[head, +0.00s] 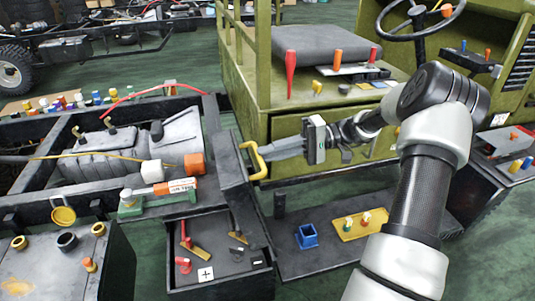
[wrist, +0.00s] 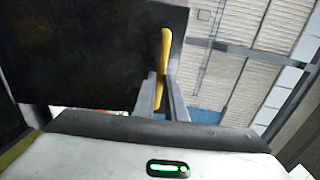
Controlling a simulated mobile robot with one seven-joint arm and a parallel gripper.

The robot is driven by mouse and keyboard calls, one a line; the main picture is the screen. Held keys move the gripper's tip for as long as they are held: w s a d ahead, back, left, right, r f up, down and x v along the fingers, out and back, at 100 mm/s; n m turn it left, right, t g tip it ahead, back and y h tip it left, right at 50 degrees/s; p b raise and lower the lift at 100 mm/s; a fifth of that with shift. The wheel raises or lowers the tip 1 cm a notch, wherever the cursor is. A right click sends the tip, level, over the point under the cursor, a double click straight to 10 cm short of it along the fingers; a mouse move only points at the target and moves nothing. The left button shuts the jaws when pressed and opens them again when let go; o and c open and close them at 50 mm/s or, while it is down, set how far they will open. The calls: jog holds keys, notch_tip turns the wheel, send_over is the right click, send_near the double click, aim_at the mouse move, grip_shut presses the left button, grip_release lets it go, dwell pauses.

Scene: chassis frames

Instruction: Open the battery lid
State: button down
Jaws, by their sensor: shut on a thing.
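The battery lid (head: 231,172) is a dark panel standing raised and tilted at the back of the battery box (head: 180,280). Its yellow handle (head: 262,165) faces right. My gripper (head: 268,152) reaches in from the right, with its fingers shut on the handle. In the wrist view, the lid (wrist: 90,50) fills the upper left. The yellow handle (wrist: 165,45) runs between my fingertips (wrist: 164,90). The box interior is exposed, with a plus and a minus label, red and dark terminals and tools visible. The lid's hinge is not clear.
A black shelf (head: 330,262) to the right carries a blue square holder (head: 307,236) and a yellow tray (head: 361,227). The green cab (head: 290,128) stands behind my gripper. The engine frame (head: 100,150) lies left of the lid.

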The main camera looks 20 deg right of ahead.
jog(key=shift+d+f, duration=0.25)
jog(key=shift+d, duration=0.2)
jog(key=shift+s+f, duration=0.1)
jog(key=shift+f, duration=0.05)
jog(key=c, duration=1.8)
grip_release()
jog(key=d, duration=0.5)
jog(key=d+r, duration=0.1)
jog(key=d, duration=0.5)
jog(key=d+r+p, duration=0.1)
jog(key=d, duration=0.5)
jog(key=shift+s+d+r, duration=0.15)
jog(key=shift+s+r, duration=0.1)
jog(key=shift+s, duration=0.05)
